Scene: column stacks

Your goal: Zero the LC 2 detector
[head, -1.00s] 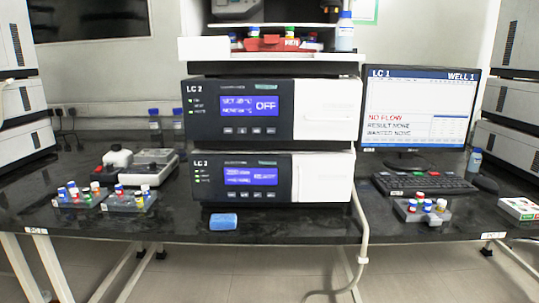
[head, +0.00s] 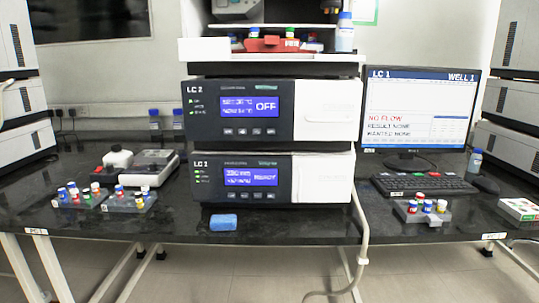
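The LC 2 stack stands at the middle of the black bench in the head view. Its upper module (head: 212,118) is labelled LC 2, with a blue screen (head: 251,105) reading OFF and a row of small buttons (head: 249,131) under it. The lower module (head: 212,192) has a label that reads like LC 2 or LC 1, too blurred to be sure. Its blue screen (head: 250,177) ends in READY, with buttons (head: 250,196) below. Neither of my grippers shows in the view.
A monitor (head: 420,100) headed LC 1, WELL 1 shows NO FLOW. A keyboard (head: 423,184) lies before it. Vial racks stand left (head: 130,206) and right (head: 420,216). A blue sponge-like block (head: 223,222) lies at the front edge. A pale tube (head: 365,235) hangs at the stack's right.

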